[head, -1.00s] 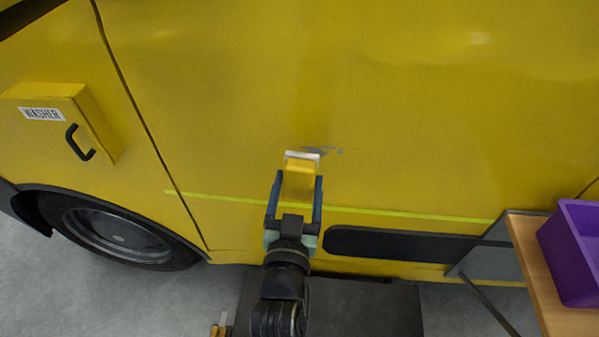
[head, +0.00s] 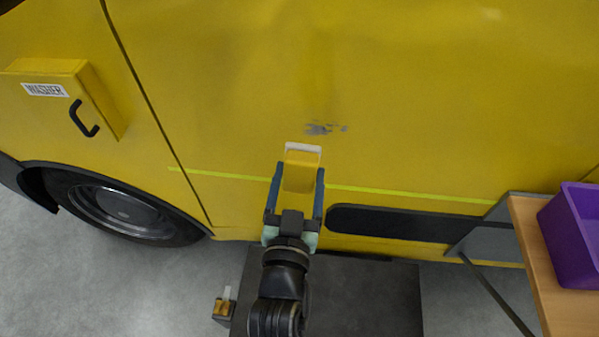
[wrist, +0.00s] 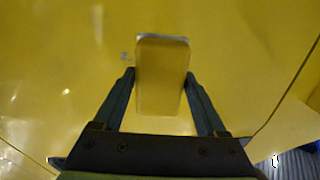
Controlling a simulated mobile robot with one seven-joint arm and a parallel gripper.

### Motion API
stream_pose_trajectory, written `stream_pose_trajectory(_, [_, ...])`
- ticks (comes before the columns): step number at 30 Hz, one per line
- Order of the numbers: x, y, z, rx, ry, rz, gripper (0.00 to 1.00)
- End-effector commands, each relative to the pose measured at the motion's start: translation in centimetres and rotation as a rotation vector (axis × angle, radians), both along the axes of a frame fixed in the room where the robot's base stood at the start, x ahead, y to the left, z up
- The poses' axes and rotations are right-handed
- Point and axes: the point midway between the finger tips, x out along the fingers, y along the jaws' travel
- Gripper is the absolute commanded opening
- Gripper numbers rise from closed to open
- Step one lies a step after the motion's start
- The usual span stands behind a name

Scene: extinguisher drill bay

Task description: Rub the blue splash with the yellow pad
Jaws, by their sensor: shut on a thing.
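The yellow pad (head: 299,174) has a pale front face and is held between the fingers of my gripper (head: 297,192). In the wrist view the pad (wrist: 161,80) stands between both fingers of my gripper (wrist: 160,95). The splash (head: 325,129) is a small blue-grey smudge on the yellow vehicle side, just above and right of the pad in the head view. A bit of the splash (wrist: 125,56) shows left of the pad in the wrist view; the pad may hide more of it. Whether the pad touches the panel cannot be told.
The yellow vehicle panel (head: 420,90) fills the background. A washer box (head: 62,95) with a black handle is at left, above a wheel (head: 120,205). A wooden table (head: 535,250) with a purple bin (head: 575,235) stands at right. A small yellow-brown object (head: 223,307) lies low left.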

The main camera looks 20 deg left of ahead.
Motion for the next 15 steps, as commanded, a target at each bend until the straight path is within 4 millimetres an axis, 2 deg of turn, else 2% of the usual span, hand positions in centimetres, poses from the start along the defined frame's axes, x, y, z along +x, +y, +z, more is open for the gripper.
stream_pose_trajectory(10, [0.1,0.03,0.01,0.0,-0.001,0.0,0.3])
stream_pose_trajectory(15, [0.93,0.27,-0.1,0.001,-0.002,0.0,0.3])
